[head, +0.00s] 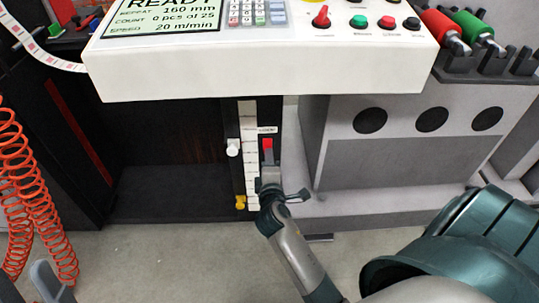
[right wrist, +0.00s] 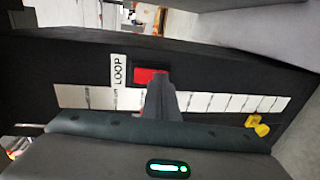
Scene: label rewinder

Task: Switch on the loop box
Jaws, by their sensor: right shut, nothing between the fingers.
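The loop box (head: 155,195) is the dark open-fronted box under the white console. A red switch (head: 267,144) sits on its right-hand black upright, below a small white label. In the right wrist view the red switch (right wrist: 148,76) sits beside the label reading LOOP (right wrist: 118,70). My right gripper (head: 269,172) is shut and empty, its fingertips just below the switch in the head view. In the right wrist view the fingertips (right wrist: 160,92) overlap the switch's lower edge; I cannot tell whether they touch it.
The white console (head: 260,75) overhangs the switch, with a READY display and several buttons. A white knob (head: 233,147) and a yellow knob (head: 240,202) lie just left of my gripper. Orange coiled hoses (head: 35,195) hang at the left. A grey cabinet (head: 400,165) stands right.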

